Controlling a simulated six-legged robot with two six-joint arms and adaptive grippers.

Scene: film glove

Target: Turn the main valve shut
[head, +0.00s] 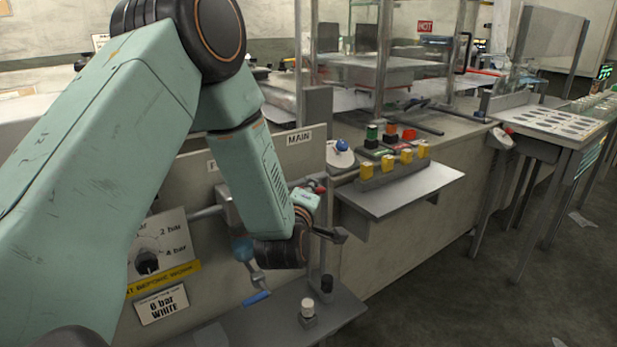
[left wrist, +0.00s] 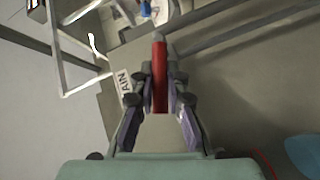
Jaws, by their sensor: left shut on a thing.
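The main valve's red lever (left wrist: 160,75) stands between the fingers of my left gripper (left wrist: 160,92) in the left wrist view. The fingers are shut on it. In the head view only a small red part of the lever (head: 318,187) shows, just below the white MAIN sign (head: 299,137); my left arm and gripper (head: 308,198) cover most of the valve. The MAIN sign also shows in the left wrist view (left wrist: 124,82), left of the lever. My right gripper is not in view.
A blue-handled valve (head: 257,297) hangs below my left wrist. A pressure dial (head: 147,262) is at the left. A shelf with yellow blocks (head: 405,157) juts out at right. The floor at right is mostly clear.

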